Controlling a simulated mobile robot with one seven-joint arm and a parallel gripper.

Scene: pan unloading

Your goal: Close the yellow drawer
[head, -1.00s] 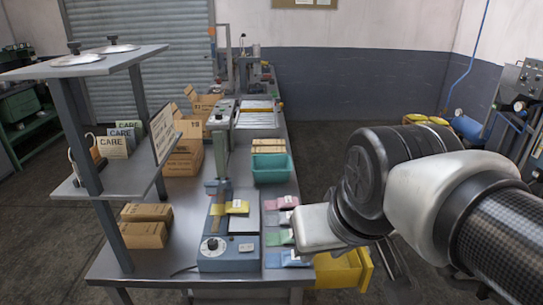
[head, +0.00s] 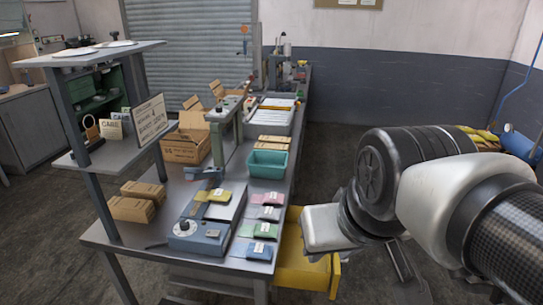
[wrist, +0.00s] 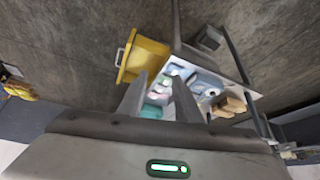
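The yellow drawer (head: 303,262) sticks out from under the right side of the workbench (head: 222,262), pulled open, with its front facing right. In the wrist view, the yellow drawer (wrist: 147,54) also stands out from the bench, at upper left of my fingers, with a small handle on its outer front. My gripper (wrist: 159,82) is open and empty in the wrist view, with a clear gap between its two fingers. The fingers do not visibly touch the drawer.
A teal bin (head: 267,164), a sealing machine (head: 197,235), colored packets (head: 259,251) and cardboard boxes (head: 186,148) stand on the bench. A shelf rack (head: 92,55) rises at left. Floor beyond is mostly clear.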

